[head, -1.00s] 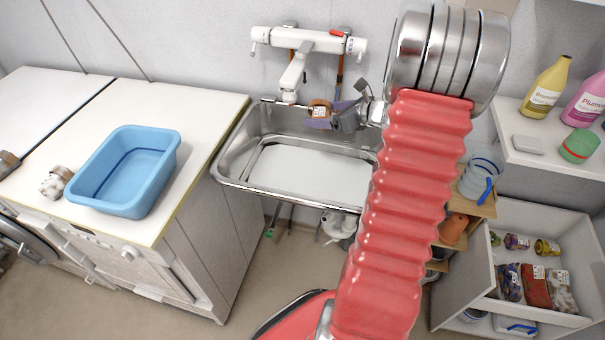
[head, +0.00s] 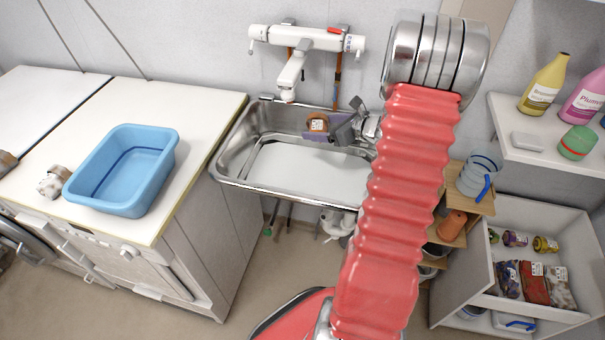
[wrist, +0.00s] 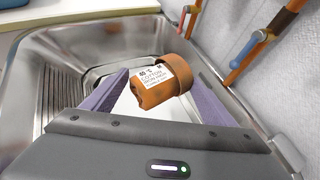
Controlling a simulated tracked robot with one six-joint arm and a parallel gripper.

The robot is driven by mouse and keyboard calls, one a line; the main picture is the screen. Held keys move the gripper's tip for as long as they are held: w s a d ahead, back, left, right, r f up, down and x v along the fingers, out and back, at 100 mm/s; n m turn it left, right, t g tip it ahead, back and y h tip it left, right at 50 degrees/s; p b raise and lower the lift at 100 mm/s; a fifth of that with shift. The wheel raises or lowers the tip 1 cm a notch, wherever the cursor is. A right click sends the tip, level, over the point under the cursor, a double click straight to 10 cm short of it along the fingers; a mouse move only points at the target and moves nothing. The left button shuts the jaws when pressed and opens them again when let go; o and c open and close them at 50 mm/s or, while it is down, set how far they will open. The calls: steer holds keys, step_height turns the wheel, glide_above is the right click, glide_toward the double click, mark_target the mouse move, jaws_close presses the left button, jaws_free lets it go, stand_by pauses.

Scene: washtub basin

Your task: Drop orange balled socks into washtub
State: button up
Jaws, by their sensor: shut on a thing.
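The orange balled socks (wrist: 165,82), with a white printed label, are held between the purple pads of my gripper (wrist: 160,92) in the wrist view. In the head view the orange socks (head: 317,122) show at the back of the metal sink. My gripper (head: 325,128) is shut on them there, reaching in from the right. The light blue washtub (head: 124,171) stands on the white counter at the left, well apart from the gripper. Its visible inside looks empty.
The metal sink (head: 232,157) lies below my gripper, with a white tap (head: 293,70) on the wall above. A pale bundle (head: 52,182) sits left of the washtub. A shelf with bottles (head: 543,84) and an open drawer (head: 535,318) are at the right.

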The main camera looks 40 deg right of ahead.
steer(key=o, duration=1.1)
steer(key=v, duration=1.3)
steer(key=shift+s, duration=0.35)
